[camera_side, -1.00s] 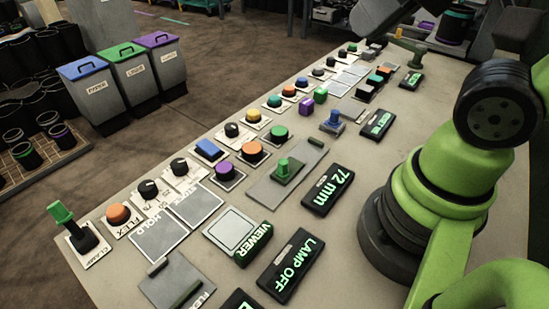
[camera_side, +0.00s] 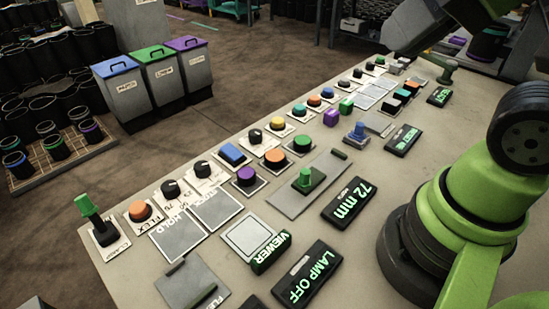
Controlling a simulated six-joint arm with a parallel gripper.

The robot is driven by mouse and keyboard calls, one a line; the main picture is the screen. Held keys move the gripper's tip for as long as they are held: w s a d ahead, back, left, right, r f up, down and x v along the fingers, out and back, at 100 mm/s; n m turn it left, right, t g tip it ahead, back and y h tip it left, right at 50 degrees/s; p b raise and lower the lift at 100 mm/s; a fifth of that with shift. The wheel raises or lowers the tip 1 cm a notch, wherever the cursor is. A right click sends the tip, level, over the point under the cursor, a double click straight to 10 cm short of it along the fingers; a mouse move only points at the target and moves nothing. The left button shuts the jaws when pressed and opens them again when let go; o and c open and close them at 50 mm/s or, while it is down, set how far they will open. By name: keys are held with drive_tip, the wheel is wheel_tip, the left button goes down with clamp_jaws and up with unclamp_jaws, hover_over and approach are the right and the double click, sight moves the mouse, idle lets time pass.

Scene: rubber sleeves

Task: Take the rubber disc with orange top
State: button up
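Several round orange-topped pieces show on the grey console (camera_side: 440,150). One orange-topped disc with a dark base (camera_side: 275,158) sits mid-row. An orange knob (camera_side: 139,211) is on the FLEX plate at the near left, and a smaller orange-topped one (camera_side: 313,101) is farther back. I cannot tell which of them, if any, is the rubber disc. My green and black arm stands at the right. A dark part of it reaches in at the top right, but I cannot make out any gripper fingers.
Displays reading 72 mm (camera_side: 349,203) and LAMP OFF (camera_side: 307,274) lie nearer my arm. Lidded bins (camera_side: 123,92) and a pallet (camera_side: 25,180) of rubber sleeves stand left, beyond the console edge.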

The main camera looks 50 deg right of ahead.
drive_tip(key=o, duration=1.2)
drive_tip(key=shift+w, duration=0.1)
drive_tip(key=n+g+h, duration=0.2)
drive_tip(key=n+g, duration=0.5)
drive_tip(key=n, duration=0.4)
hover_over(275, 155)
wheel_tip(275, 155, down, 25)
drive_tip(key=shift+f, duration=2.9)
